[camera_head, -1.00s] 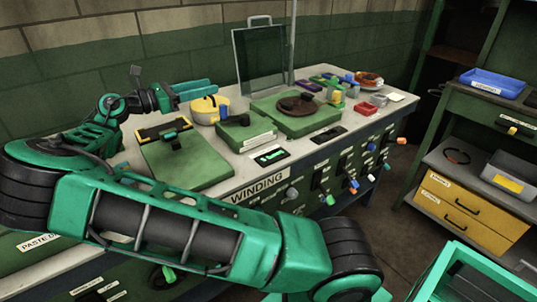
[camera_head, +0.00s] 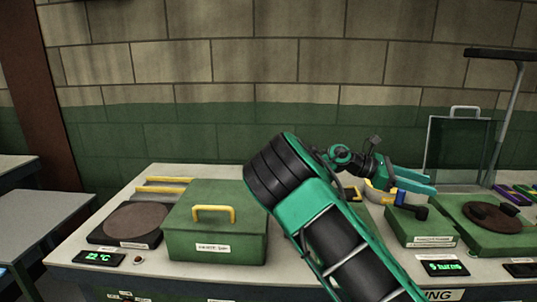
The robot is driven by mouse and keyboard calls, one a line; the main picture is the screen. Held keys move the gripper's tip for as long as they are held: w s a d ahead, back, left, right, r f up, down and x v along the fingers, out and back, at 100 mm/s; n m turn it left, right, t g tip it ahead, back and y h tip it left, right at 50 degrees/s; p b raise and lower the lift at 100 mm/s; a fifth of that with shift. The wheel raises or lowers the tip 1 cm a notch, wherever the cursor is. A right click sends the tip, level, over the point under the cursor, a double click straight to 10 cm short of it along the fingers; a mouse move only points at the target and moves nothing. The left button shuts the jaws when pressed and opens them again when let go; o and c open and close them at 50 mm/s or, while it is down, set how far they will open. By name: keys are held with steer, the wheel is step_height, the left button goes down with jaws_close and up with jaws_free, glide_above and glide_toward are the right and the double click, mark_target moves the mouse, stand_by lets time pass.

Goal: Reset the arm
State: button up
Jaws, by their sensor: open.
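My gripper (camera_head: 412,181) is at the right of the middle, above the back part of the workbench (camera_head: 130,187). Its two green fingers point right and stand apart, with nothing seen between them. My arm crosses the lower middle of the view and hides part of the bench. A yellow rounded thing (camera_head: 379,195) shows just below and behind the gripper; I cannot tell whether they touch.
A green box with a yellow handle (camera_head: 215,240) stands left of my arm, beside a dark round plate (camera_head: 130,223). Right of the gripper are a green winding unit (camera_head: 480,237) and a clear upright panel (camera_head: 455,152). A grey table (camera_head: 40,225) stands at far left.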

steer(key=s+d+f+m+y, duration=0.4)
steer(key=s+m+y, duration=0.1)
steer(key=s, duration=0.4)
steer(key=s+d+f+m+y, duration=0.4)
steer(key=s+d+f, duration=0.1)
steer(key=s, duration=0.4)
steer(key=s+a+m+t+y, duration=0.2)
steer(key=s+a+m+y, duration=0.1)
steer(key=s+a+m, duration=0.2)
steer(key=s+a+r+m+t+y, duration=0.1)
steer(key=s+a+m+t+y, duration=0.1)
steer(key=s+a+m, duration=0.4)
steer(key=s+a+y, duration=0.1)
steer(key=s+a, duration=0.2)
steer(key=s, duration=0.4)
steer(key=shift+s, duration=0.4)
